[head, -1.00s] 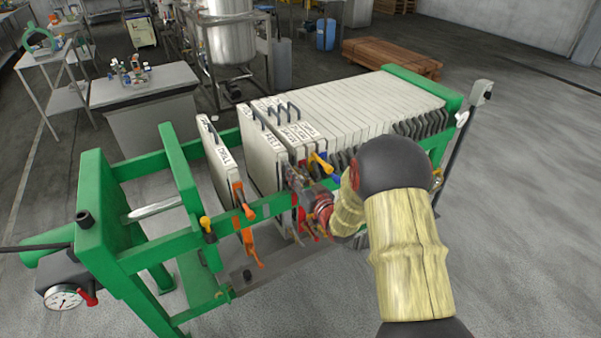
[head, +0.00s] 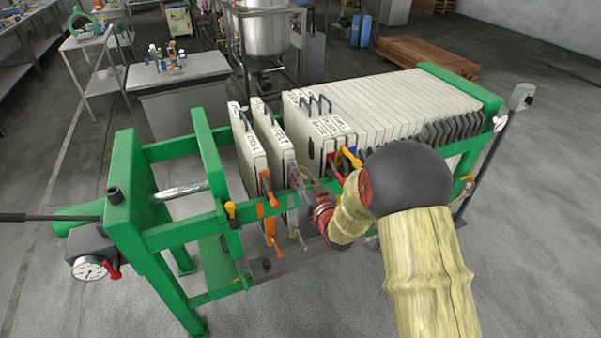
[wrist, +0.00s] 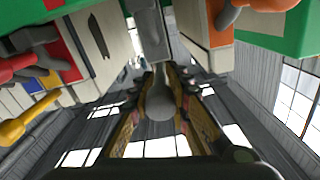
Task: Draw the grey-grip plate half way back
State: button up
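The grey-grip plate (head: 281,150), a pale slab marked FELT, hangs upright in the green press frame, apart from the pack on its right. It stands closer to the orange-grip plate (head: 246,150) on its left. My gripper (head: 299,180) is at its near side, partly hidden by my arm. In the wrist view, the grey grip (wrist: 160,102), with a round end, lies between my two fingers (wrist: 161,85), which close in on both sides of it.
The plate pack (head: 400,105) fills the right of the green frame (head: 180,235). Red and yellow grips (head: 350,157) stick out at its front plates, right of my gripper. A green upright (head: 210,150) stands left of the orange-grip plate.

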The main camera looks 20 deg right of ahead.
jog(key=o, duration=0.5)
jog(key=s, duration=1.2)
jog(key=shift+d, duration=0.2)
